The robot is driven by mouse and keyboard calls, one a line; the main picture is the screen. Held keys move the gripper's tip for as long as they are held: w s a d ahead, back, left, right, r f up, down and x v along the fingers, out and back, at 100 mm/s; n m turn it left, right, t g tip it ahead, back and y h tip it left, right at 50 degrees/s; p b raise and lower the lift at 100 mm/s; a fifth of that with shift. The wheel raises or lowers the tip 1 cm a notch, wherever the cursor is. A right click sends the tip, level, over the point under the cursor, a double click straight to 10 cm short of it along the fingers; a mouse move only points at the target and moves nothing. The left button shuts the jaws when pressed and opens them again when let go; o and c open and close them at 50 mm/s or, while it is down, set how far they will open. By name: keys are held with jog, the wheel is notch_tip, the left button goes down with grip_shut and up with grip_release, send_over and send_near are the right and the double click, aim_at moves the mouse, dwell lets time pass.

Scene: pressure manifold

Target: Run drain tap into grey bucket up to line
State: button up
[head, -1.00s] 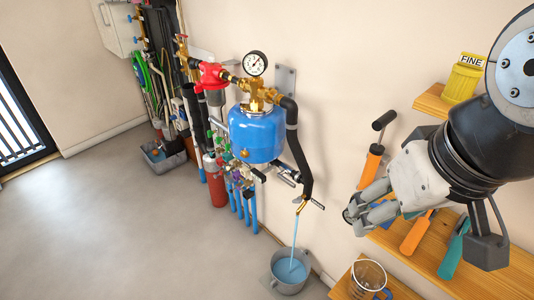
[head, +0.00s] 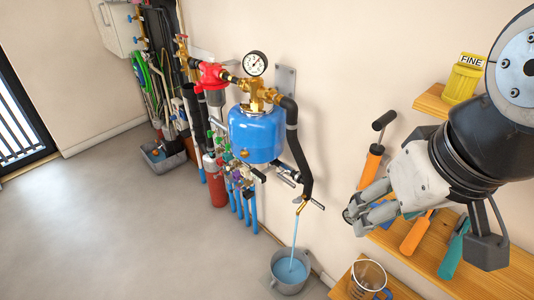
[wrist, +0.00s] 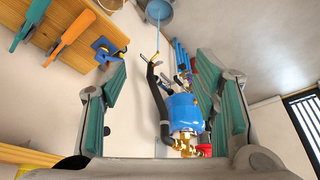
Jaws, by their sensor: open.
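The drain tap (head: 301,207) sits at the lower end of a black hose below the blue tank (head: 256,133). A stream of blue water (head: 294,240) runs from it into the grey bucket (head: 281,288) on the floor against the wall. Blue water stands in the bucket; I cannot make out the line. In the wrist view the tap (wrist: 152,60), stream and bucket (wrist: 159,22) show upside down, beyond the fingers. My gripper (head: 360,213) is open and empty, right of the tap and apart from it. Both teal finger pads show in the wrist view (wrist: 165,105).
A wooden shelf (head: 484,284) at right holds orange and teal hand tools. A lower shelf bears a clear jug (head: 367,277) beside the bucket. A yellow tub marked FINE (head: 462,80) stands higher up. Pipes and a red cylinder (head: 215,182) line the wall. The floor at left is clear.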

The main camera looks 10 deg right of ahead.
jog(key=w+d+f+n+g+h+b, duration=0.3)
jog(key=w+f+n+g+h+b, duration=0.2)
jog(key=w+f+n+b, duration=0.45)
jog(key=n+t+h+b, duration=1.05)
jog(key=n+b, duration=0.25)
jog(key=n, duration=1)
send_near(295, 203)
jog(key=shift+t+y, duration=0.45)
jog(key=x, duration=1.1)
jog(key=shift+s+d+r, duration=0.2)
jog(key=shift+s, duration=0.2)
jog(key=c, duration=1.2)
